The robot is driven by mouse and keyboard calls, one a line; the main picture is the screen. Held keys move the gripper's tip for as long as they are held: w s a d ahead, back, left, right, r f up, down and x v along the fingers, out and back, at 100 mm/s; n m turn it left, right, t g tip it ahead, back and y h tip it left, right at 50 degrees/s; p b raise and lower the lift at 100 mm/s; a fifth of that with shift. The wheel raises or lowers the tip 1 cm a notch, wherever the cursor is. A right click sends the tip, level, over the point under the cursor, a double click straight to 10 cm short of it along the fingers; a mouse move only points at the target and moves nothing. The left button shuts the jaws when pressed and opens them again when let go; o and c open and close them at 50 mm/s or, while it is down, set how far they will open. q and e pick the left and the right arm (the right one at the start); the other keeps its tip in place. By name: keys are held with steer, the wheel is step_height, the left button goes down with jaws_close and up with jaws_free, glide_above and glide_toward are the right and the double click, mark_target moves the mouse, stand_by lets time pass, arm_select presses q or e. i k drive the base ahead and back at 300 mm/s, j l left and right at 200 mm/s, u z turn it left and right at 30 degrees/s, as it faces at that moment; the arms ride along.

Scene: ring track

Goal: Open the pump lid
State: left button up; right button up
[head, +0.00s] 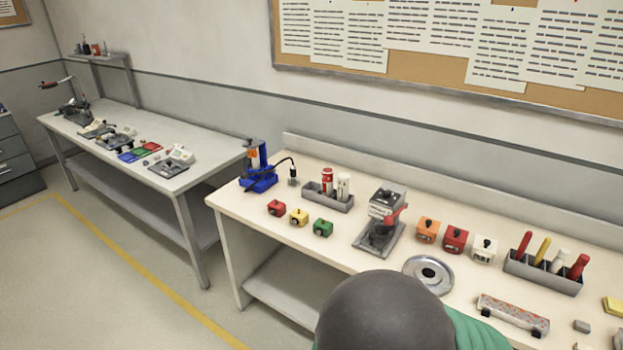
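I cannot tell for sure which thing is the pump. A blue device (258,172) with an upright column and a black hose stands at the left end of the near workbench. A grey machine (382,218) with a red part stands on a flat base near the bench's middle. A round metal disc (428,273) with a dark centre lies at the front edge, partly hidden by a dark rounded shape low in the picture. Neither of my grippers is in view.
The near workbench (345,260) also holds small coloured blocks (299,217), a grey bin (328,197), a rack of coloured handles (543,272) and a long patterned piece (512,315). A second bench (190,190) stands further left. The floor at left is clear.

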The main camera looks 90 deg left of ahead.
mark_target(252, 144)
steer(key=k+j+u, duration=0.15)
steer(key=u, duration=0.25)
steer(key=k+j+u, duration=0.15)
steer(key=j+u, duration=0.25)
steer(key=k+j+u, duration=0.1)
steer(key=j+u, duration=0.15)
steer(key=u, duration=0.15)
steer(key=j+u, duration=0.55)
steer(key=j, duration=1.25)
